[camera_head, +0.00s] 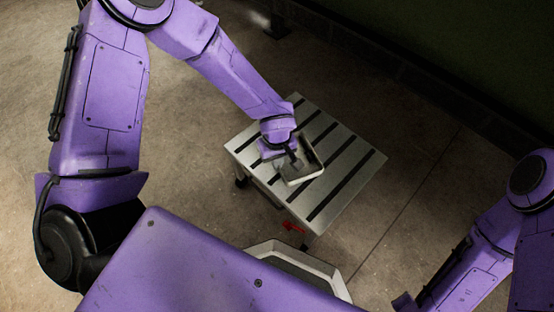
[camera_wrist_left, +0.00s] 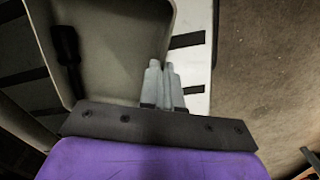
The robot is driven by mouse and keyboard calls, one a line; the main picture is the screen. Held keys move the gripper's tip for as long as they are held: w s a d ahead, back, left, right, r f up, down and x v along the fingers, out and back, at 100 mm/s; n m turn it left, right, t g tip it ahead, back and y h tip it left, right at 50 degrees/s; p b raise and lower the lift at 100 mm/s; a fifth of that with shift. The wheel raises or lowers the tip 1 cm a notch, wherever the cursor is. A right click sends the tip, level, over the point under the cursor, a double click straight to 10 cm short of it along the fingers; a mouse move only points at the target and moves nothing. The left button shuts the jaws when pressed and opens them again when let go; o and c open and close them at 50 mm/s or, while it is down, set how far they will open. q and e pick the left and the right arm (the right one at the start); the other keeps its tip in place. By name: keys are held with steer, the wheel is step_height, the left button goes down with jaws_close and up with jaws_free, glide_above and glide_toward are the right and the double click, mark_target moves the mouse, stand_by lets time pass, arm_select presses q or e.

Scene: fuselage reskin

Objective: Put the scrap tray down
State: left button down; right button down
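The scrap tray (camera_head: 305,178) is a shallow, pale, open tray with rounded corners. In the head view it is over the slotted metal table; I cannot tell whether it touches the top. My left gripper (camera_head: 293,158) is at the tray's left side, covering part of it. In the left wrist view, the two grey fingers (camera_wrist_left: 162,82) are close together on the wall of the tray (camera_wrist_left: 115,45), with the rim between them. A dark-handled tool (camera_wrist_left: 66,45) shows inside the tray at the left. My right gripper is out of view.
The slotted table (camera_head: 345,165) has bare room to the right of the tray and behind it. A red item (camera_head: 293,226) shows at its front edge. A grey-rimmed, angular object (camera_head: 325,270) is in front. Concrete floor surrounds the table; a dark wall stands behind.

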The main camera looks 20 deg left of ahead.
arm_select(q)
steer(key=c, duration=1.4)
jaws_free()
steer(key=shift+o, duration=0.2)
step_height(320, 180, up, 12)
steer(key=p, duration=0.7)
steer(key=shift+r, duration=0.15)
steer(key=shift+s, duration=0.1)
steer(key=s+a+f+m+t+y, duration=0.1)
steer(key=s+a+f+y, duration=0.5)
steer(key=s+a+f, duration=0.55)
steer(key=s+a+f+m+t+h, duration=0.1)
steer(key=s+f, duration=0.3)
steer(key=s, duration=0.4)
steer(key=shift+s+a+f+m+t+h, duration=0.2)
steer(key=shift+m+t+h, duration=0.2)
steer(key=shift+t+h, duration=0.3)
